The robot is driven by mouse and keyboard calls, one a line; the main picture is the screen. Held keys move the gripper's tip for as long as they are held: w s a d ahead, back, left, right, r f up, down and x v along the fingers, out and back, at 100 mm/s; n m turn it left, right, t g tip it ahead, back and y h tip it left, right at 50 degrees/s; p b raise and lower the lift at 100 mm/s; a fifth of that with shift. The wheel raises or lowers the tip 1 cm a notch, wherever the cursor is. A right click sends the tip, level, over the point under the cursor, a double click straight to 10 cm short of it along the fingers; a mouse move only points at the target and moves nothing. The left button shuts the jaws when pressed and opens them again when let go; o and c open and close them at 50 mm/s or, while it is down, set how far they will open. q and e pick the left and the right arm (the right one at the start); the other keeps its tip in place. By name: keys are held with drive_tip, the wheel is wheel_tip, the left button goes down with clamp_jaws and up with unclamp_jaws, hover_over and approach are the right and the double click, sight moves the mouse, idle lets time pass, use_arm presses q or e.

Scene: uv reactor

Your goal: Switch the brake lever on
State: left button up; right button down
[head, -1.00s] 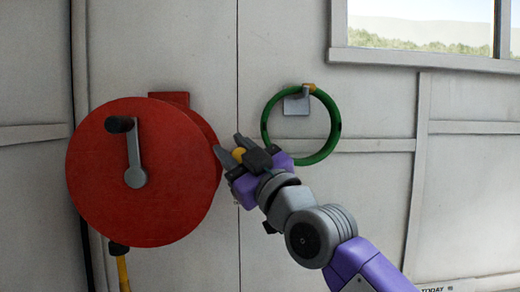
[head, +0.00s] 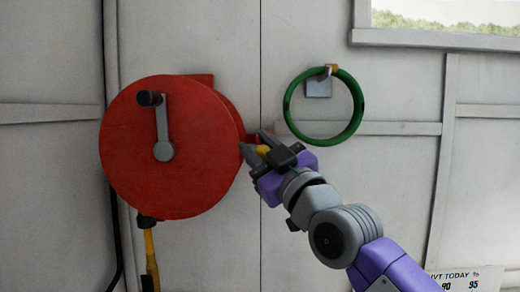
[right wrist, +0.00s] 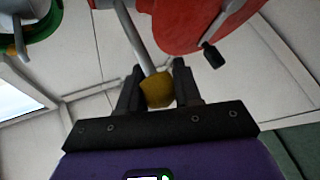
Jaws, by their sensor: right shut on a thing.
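The brake lever shows as a yellow knob (head: 263,150) at the right edge of the red hose reel (head: 150,185). In the right wrist view the yellow knob (right wrist: 157,92) sits on the end of a grey rod that runs up toward the reel (right wrist: 190,22). My right gripper (head: 256,146) is shut on the knob, with one finger on either side of it in the right wrist view (right wrist: 157,80). In the head view the rod is mostly hidden by my fingers. My left gripper is not in view.
The reel's grey crank with a black handle (head: 150,98) sticks out from its face. A green ring (head: 357,118) hangs on a wall hook right of the reel, above my right arm. A yellow hose end (head: 150,262) hangs below the reel.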

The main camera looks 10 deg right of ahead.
drive_tip(key=shift+s+a+r, duration=0.15)
drive_tip(key=shift+s+a, duration=0.1)
drive_tip(key=c, duration=1.1)
unclamp_jaws()
drive_tip(key=shift+c, duration=0.2)
drive_tip(key=o, duration=0.4)
drive_tip(key=shift+s+a+r, duration=0.15)
drive_tip(key=shift+s, duration=0.2)
drive_tip(key=shift+c, duration=0.2)
drive_tip(key=shift+w+d, duration=0.2)
drive_tip(key=shift+w, duration=0.05)
drive_tip(key=b+v, duration=0.4)
drive_tip(key=v, duration=0.3)
drive_tip(key=shift+w+a+b, duration=0.1)
drive_tip(key=shift+b, duration=0.25)
drive_tip(key=shift+s+f, duration=0.3)
drive_tip(key=shift+s, duration=0.05)
